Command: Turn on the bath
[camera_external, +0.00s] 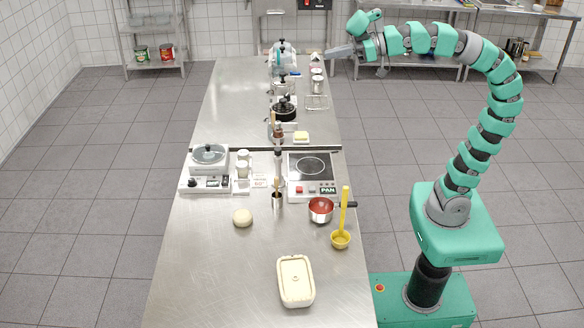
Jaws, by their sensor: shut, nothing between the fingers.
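A white bench unit (206,172) with a round, lidded grey-blue top stands at the left edge of the steel table; it looks like the bath. Its front panel has a dark round knob (193,183) and small dark controls beside it, too small to read. My gripper (330,53) is at the far right edge of the table, high and pointing left. Its fingers are together and hold nothing. It is well apart from the bath, farther back and to the right.
A hotplate marked PAN (310,172) stands right of the bath, with white jars (242,168) between. A red pan (320,209), yellow ladle (341,238), dough ball (242,217) and cream dish (295,281) are nearer. A black pot (285,110) stands farther back.

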